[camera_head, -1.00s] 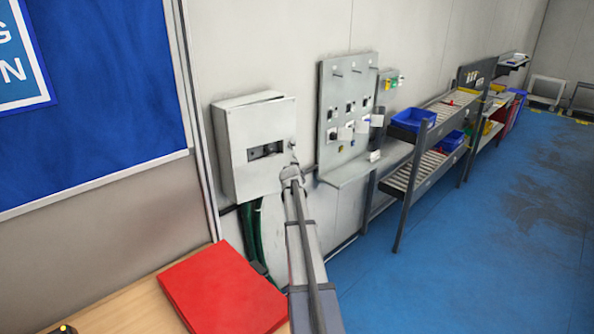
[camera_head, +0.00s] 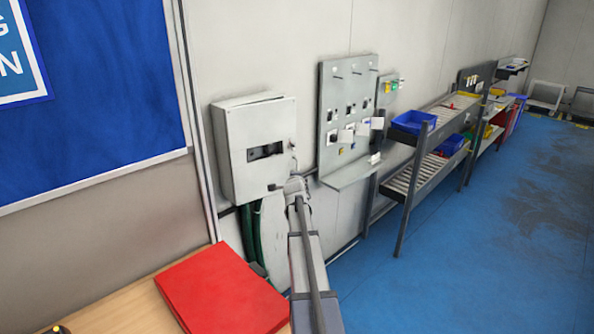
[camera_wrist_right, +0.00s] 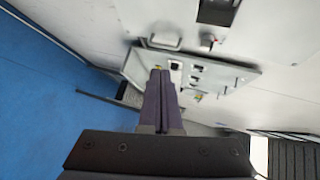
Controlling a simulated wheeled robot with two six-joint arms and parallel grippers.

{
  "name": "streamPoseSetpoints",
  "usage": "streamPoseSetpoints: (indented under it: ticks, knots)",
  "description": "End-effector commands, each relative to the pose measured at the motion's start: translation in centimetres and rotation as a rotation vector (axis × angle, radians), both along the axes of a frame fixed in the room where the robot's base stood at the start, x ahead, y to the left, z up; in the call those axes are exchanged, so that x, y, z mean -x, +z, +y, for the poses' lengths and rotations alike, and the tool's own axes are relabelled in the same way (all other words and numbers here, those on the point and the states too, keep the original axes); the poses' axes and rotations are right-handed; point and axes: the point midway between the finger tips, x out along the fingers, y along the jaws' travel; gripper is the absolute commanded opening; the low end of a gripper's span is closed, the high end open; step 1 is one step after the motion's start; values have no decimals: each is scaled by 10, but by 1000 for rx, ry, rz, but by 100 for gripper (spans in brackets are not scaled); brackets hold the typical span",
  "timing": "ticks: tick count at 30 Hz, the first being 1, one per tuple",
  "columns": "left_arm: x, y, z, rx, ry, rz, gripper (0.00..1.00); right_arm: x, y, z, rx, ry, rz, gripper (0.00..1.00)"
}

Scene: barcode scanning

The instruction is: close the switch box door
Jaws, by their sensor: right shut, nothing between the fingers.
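The switch box (camera_head: 262,135) is a pale grey box on the wall in the head view. Its door front, with a dark window (camera_head: 265,151), faces out and looks shut or nearly shut. I cannot tell whether it sits fully flush. Part of the box's dark window (camera_wrist_right: 217,11) shows at the top there. My left gripper is not in view.
A grey switch panel (camera_head: 346,105) hangs right of the box. Racks with blue bins (camera_head: 413,120) stand further right. A red folder (camera_head: 221,291) lies on a wooden table (camera_head: 120,308) below. Green hoses (camera_head: 253,235) hang under the box. Blue floor at right is open.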

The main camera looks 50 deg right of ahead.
Motion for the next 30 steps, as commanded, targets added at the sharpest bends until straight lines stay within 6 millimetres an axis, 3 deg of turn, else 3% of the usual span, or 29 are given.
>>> streamPoseSetpoints:
  ticks: [14, 28, 30]
  knots:
    - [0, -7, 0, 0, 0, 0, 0, -12, -7, -13, -9, -5, -11, 0]
    - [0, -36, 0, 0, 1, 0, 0, -69, -36, -75, -9, -4, -10, 0]
    - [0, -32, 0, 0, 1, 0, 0, -78, -32, -84, -8, -4, -10, 0]
